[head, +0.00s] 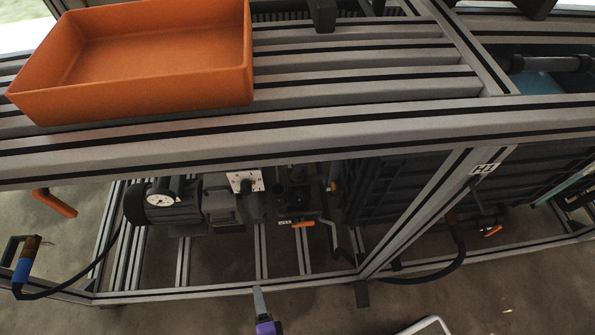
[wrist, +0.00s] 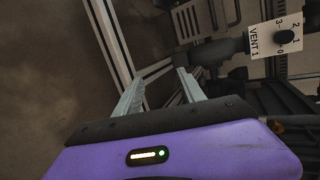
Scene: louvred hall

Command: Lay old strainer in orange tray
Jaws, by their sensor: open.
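The orange tray (head: 150,98) sits on the grey slatted rack at the upper left of the head view. Its visible inside is empty. My gripper (head: 259,290) shows at the bottom middle of the head view, low in front of the frame and well below the tray. In the wrist view my gripper (wrist: 158,78) has its two grey fingers apart, with nothing between them. I cannot make out a strainer in either view.
A metal frame rail (head: 300,122) runs below the tray. Under it stand a grey motor or pump (head: 172,204) with a gauge, hoses and orange-handled valves. A VENT 1 dial plate (wrist: 276,37) shows in the wrist view. Bare floor (head: 190,315) lies in front.

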